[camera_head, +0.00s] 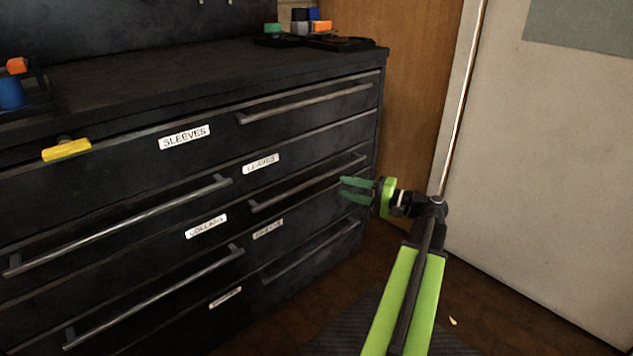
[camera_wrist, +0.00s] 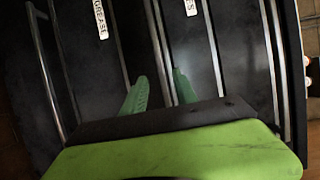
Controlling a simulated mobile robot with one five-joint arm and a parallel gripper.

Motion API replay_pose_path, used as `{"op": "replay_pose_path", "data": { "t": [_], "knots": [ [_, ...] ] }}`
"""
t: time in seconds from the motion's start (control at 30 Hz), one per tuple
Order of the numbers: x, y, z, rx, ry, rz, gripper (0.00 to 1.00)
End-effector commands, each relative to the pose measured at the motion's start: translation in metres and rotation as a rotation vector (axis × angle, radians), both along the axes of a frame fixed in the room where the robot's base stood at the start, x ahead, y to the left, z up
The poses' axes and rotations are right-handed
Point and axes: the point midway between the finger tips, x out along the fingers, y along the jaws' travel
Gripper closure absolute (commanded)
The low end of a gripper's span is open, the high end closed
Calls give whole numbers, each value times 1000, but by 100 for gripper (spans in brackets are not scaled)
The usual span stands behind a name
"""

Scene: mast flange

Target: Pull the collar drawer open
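The COLLARS label (camera_head: 206,227) is on the dark cabinet's front, left of centre. A long grey bar handle (camera_head: 155,298) slopes below it; whether it belongs to that drawer I cannot tell for sure. My gripper (camera_head: 342,188) has two green fingers apart and empty. It is near the right end of the handle (camera_head: 305,183) below the LEAVES label (camera_head: 261,163), well right of the COLLARS label. In the wrist view, a long pale bar or edge (camera_wrist: 154,40) runs between my open fingers (camera_wrist: 160,80); contact cannot be told. The COLLARS label is not in the wrist view.
The cabinet (camera_head: 160,80) carries SLEEVES (camera_head: 184,137) and GREASE (camera_head: 267,229) labels. A yellow piece (camera_head: 66,150) sticks out at the upper left. Small coloured items (camera_head: 300,25) stand on top. A pale door (camera_head: 550,150) is at right. Open floor (camera_head: 480,310) lies at the lower right.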

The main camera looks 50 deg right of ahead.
Motion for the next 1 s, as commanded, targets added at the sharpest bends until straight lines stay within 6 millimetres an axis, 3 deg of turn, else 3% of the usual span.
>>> {"op": "replay_pose_path", "data": {
  "t": [0.2,0.4,0.57,0.83,1.0],
  "knots": [
    [53,18,0,0,1,3,65],
    [88,29,0,0,1,1,65],
    [99,33,0,0,1,-1,65],
    [100,33,0,0,1,-2,65],
    [100,33,0,0,1,-2,88]
  ]
}}
